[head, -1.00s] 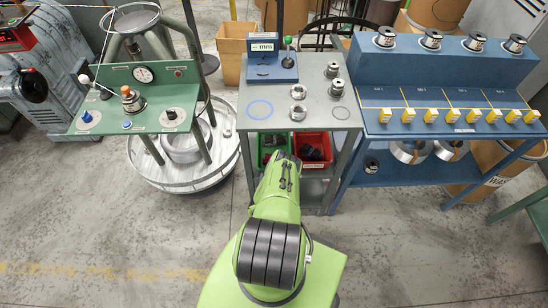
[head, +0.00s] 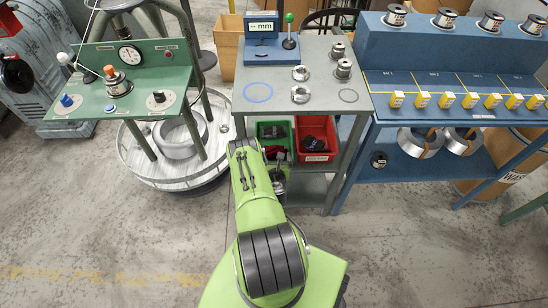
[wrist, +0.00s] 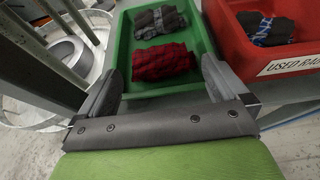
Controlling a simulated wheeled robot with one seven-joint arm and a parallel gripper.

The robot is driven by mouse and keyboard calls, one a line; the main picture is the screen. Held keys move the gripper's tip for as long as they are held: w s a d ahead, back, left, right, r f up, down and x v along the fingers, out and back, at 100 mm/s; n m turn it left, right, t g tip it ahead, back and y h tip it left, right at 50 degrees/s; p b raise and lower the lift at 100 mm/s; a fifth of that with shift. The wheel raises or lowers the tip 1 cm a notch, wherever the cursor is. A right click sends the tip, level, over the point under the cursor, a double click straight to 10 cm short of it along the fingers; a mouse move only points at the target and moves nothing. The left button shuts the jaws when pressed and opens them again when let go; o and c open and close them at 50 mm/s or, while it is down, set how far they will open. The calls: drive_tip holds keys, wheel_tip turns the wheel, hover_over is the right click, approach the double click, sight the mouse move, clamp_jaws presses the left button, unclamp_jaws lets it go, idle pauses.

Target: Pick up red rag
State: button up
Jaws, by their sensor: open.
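The red rag (wrist: 163,62) is a dark red checked cloth, folded, lying in a green bin (wrist: 122,45) in the wrist view. A grey rag (wrist: 160,22) lies behind it in the same bin. My gripper (wrist: 160,75) is open and empty. Its two fingers are spread either side of the red rag in the picture, at the bin's near end; their height above it is hard to tell. In the head view the green bin (head: 271,127) is on a shelf under the grey table, and my arm partly covers that area.
A red bin (wrist: 308,50), its label partly readable as "USED RA…", stands right of the green one and holds dark rags (wrist: 265,28). The grey table (head: 300,110) is above the bins, with legs close by. A round white tray (head: 140,165) is at left.

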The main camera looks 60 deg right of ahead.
sight(274, 150)
drive_tip(key=shift+b+x, duration=1.5)
drive_tip(key=shift+x, duration=0.3)
drive_tip(key=b+x, duration=0.1)
drive_tip(key=x, duration=0.3)
drive_tip(key=shift+w, duration=0.15)
drive_tip(key=shift+c, duration=0.2)
drive_tip(key=c, duration=0.7)
